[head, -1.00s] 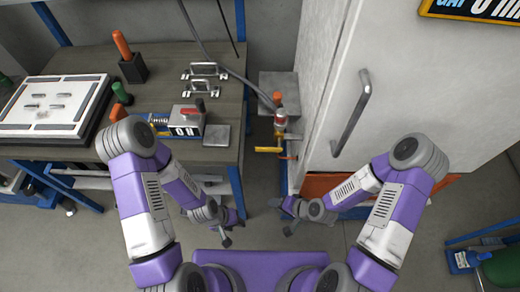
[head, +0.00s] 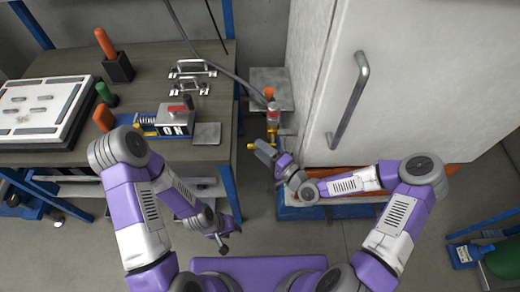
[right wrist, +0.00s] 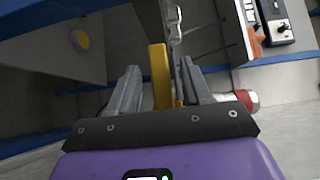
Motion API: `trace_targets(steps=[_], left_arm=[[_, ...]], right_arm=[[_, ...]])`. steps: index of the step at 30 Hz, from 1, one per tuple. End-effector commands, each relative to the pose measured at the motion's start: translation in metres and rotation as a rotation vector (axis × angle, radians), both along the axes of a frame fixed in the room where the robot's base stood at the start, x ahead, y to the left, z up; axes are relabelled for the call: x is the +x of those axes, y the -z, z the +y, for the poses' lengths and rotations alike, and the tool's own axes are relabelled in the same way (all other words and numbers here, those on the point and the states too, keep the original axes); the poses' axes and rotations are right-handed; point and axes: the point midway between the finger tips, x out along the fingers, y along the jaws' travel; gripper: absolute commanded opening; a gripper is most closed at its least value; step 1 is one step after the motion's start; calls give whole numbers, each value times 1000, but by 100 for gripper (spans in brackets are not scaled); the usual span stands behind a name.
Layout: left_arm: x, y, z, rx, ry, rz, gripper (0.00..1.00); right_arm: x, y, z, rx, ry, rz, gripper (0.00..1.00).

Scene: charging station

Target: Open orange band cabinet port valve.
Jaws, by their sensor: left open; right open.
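The white cabinet (head: 395,90) has an orange band (head: 436,170) along its base. The port valve (head: 273,118), with a red and white body, stands at the cabinet's left side. Its yellow lever (head: 250,146) points left, partly hidden by my right gripper (head: 263,151). In the right wrist view the yellow lever (right wrist: 159,76) stands between the two open fingers of my right gripper (right wrist: 160,85), not clamped. A red and white part (right wrist: 247,100) shows beside the right finger. My left gripper (head: 222,245) is open and empty, low beside the workbench.
A workbench (head: 60,60) at left holds a white panel (head: 45,105), a box with an ON label (head: 175,121), metal handles and orange and green grips. The cabinet door has a long metal handle (head: 348,100). A grey hose runs down to the valve.

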Motion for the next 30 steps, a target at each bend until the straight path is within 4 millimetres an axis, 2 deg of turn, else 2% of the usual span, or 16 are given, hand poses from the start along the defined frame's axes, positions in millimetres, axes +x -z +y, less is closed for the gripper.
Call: trace_targets(steps=[3,12,21,30], left_arm=[[0,2,0,0,0,0,43],[0,2,0,0,0,0,43],[0,2,0,0,0,0,43],[0,2,0,0,0,0,43]], right_arm=[[6,0,7,-1,-1,1,49],[7,0,7,-1,0,1,47],[7,0,7,-1,0,1,1],[7,0,8,-5,-1,1,0]])
